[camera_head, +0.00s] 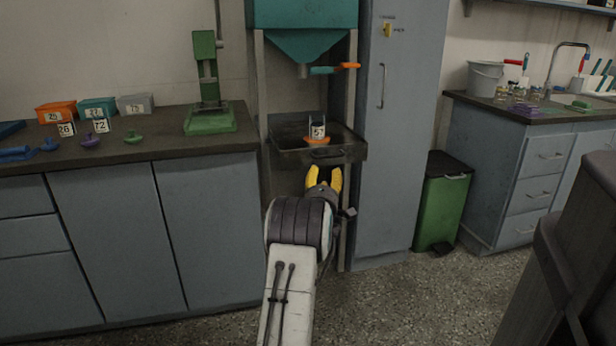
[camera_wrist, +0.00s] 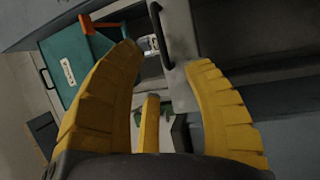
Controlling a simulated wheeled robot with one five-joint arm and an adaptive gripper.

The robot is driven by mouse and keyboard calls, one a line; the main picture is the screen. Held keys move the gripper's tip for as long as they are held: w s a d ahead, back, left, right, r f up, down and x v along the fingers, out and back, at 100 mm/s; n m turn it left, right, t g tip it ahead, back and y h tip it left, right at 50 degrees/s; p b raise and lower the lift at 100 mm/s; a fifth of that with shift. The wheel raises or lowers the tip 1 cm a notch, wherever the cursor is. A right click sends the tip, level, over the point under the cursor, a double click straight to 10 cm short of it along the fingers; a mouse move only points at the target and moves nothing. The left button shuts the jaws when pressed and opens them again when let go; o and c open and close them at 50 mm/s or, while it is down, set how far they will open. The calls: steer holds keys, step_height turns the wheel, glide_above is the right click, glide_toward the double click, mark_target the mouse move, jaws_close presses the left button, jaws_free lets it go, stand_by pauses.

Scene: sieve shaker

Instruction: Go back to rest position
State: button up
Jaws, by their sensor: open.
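My gripper (camera_head: 323,180) has yellow fingers and is open and empty. In the head view it is just in front of and below the dark tray (camera_head: 285,137) under the teal hopper (camera_head: 303,18). An orange piece with a white label (camera_head: 318,131) sits on that tray, apart from the fingers. In the wrist view my open gripper (camera_wrist: 165,75) shows with nothing between its fingers. Beyond it are a grey handle (camera_wrist: 160,32) and, partly hidden, a white labelled piece (camera_wrist: 149,43).
A counter with grey cabinets (camera_head: 110,215) stands at left, bearing a green press (camera_head: 208,122) and several coloured bins. A tall grey locker (camera_head: 400,110) and a green bin (camera_head: 440,208) stand at right. Speckled floor is free in front of them.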

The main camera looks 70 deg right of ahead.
stand_by(0.4)
steer(key=w+a+r+t+y+p, duration=0.2)
steer(key=w+a+r+y+p, duration=0.2)
steer(key=w+a+r+p, duration=0.55)
steer(key=w+a+r+t+y+p, duration=0.4)
steer(key=w+a+r, duration=0.3)
steer(key=w+a, duration=0.55)
steer(key=w+a+r+g+y+p, duration=0.1)
steer(key=a+r+y+p, duration=0.3)
steer(key=a, duration=0.6)
steer(key=a+r+g+y+p, duration=0.1)
steer(key=a+r+y+p, duration=0.15)
steer(key=a+p, duration=0.55)
steer(key=s+a+r+m+g+y+p, duration=0.1)
steer(key=s+a+r+p, duration=0.15)
steer(key=a, duration=0.55)
steer(key=s+a+r+y+p, duration=0.1)
steer(key=s+a+r+p, duration=0.15)
steer(key=a, duration=0.55)
steer(key=s+a+r+g+y+p, duration=0.1)
steer(key=s+a+p, duration=0.3)
steer(key=s, duration=0.4)
steer(key=s+a+r+g+y+p, duration=0.2)
steer(key=s+a+g+p, duration=0.1)
steer(key=s+a, duration=0.4)
steer(key=shift+s+m+p, duration=0.4)
steer(key=shift+s+p, duration=0.15)
steer(key=shift+s, duration=0.2)
